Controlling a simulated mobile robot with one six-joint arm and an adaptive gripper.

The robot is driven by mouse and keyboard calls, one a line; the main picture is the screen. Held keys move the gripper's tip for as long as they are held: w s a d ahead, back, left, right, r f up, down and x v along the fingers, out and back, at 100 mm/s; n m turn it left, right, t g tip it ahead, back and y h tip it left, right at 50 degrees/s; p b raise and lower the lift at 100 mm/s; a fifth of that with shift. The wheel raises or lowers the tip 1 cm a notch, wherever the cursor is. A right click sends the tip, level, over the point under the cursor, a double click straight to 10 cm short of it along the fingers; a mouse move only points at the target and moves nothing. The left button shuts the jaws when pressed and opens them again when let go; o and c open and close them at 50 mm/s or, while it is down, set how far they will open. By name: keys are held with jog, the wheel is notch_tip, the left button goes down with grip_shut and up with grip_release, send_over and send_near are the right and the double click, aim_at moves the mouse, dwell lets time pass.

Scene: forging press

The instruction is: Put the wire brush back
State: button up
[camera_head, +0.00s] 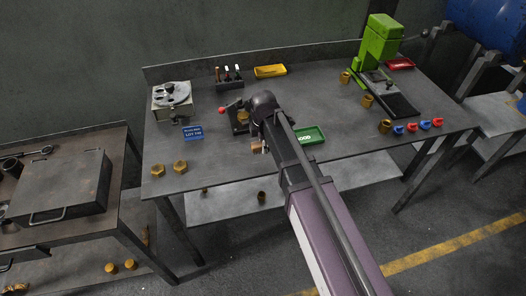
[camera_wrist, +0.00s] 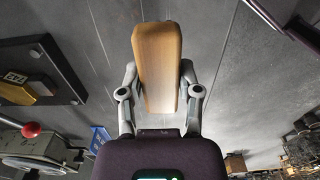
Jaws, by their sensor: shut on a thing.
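The wire brush shows in the wrist view as a long tan wooden block (camera_wrist: 158,45); I cannot see its bristles. My gripper (camera_wrist: 159,72) has a grey finger on each side of the wood and is shut on it. In the head view my gripper (camera_head: 258,147) is over the front middle of the grey workbench (camera_head: 225,160), mostly hidden by my arm. Only a small bit of tan shows there. A dark rack (camera_head: 230,84) with several upright tools stands at the bench's back edge, behind and left of my gripper.
A fixture with a red knob (camera_head: 222,110) stands close behind my gripper. A blue sign (camera_head: 192,132) and a dial device (camera_head: 172,96) are left. A green tray (camera_head: 310,135) lies right of my arm, a yellow tray (camera_head: 270,71) behind. A green press (camera_head: 380,42) stands back right.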

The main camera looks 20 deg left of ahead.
jog(key=shift+f+b, duration=1.05)
jog(key=shift+f, duration=0.35)
jog(key=shift+s+f, duration=0.1)
jog(key=shift+f, duration=0.05)
jog(key=o, duration=1)
jog(key=shift+r, duration=0.2)
notch_tip(320, 180, up, 12)
jog(key=p, duration=1.2)
